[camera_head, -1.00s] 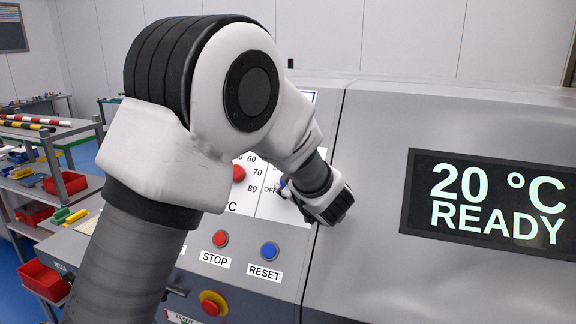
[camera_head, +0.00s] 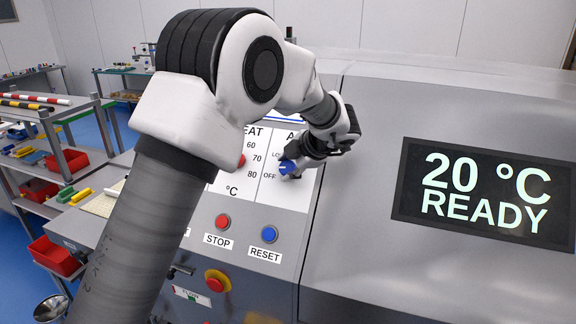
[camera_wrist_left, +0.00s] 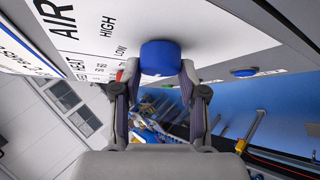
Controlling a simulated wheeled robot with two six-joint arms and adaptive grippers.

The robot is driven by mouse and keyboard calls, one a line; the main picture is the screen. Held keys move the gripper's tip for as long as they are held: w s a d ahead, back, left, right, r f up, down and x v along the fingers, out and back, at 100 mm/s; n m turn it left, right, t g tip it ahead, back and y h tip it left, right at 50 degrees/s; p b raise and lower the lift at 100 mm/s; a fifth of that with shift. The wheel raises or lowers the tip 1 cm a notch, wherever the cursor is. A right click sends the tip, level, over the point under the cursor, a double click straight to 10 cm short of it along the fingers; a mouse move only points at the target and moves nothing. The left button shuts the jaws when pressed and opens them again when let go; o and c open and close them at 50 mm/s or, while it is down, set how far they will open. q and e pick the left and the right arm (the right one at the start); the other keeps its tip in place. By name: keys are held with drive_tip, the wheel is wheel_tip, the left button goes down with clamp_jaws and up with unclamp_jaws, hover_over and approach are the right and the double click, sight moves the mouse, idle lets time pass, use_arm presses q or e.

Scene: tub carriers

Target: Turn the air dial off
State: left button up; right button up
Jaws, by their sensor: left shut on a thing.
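The air dial (camera_head: 286,168) is a blue knob on the white control panel, beside the labels LOW and OFF. It also shows in the left wrist view (camera_wrist_left: 160,56), with the AIR, HIGH and LOW lettering to its left. My left gripper (camera_head: 295,163) is shut on the dial. In the left wrist view its two fingers (camera_wrist_left: 160,74) press on the knob from either side. The fingers partly hide the dial in the head view, and I cannot tell exactly where its pointer stands. My right gripper is out of view.
Below the dial sit a red STOP button (camera_head: 222,222) and a blue RESET button (camera_head: 269,234). A red and yellow stop knob (camera_head: 216,282) is lower. The display (camera_head: 484,194) reads 20 °C READY. A shelf rack with red bins (camera_head: 54,256) stands at the left.

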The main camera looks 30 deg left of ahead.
use_arm(q)
drive_tip(key=shift+f+n+g+h, duration=0.2)
drive_tip(key=shift+n+g+h, duration=0.2)
drive_tip(key=shift+n+h, duration=0.3)
drive_tip(key=o, duration=0.9)
drive_tip(key=shift+o, duration=1.2)
drive_tip(key=shift+f, duration=0.1)
drive_tip(key=shift+w+a, duration=0.15)
drive_tip(key=shift+w, duration=0.1)
drive_tip(key=v, duration=1.2)
drive_tip(key=shift+w, duration=0.1)
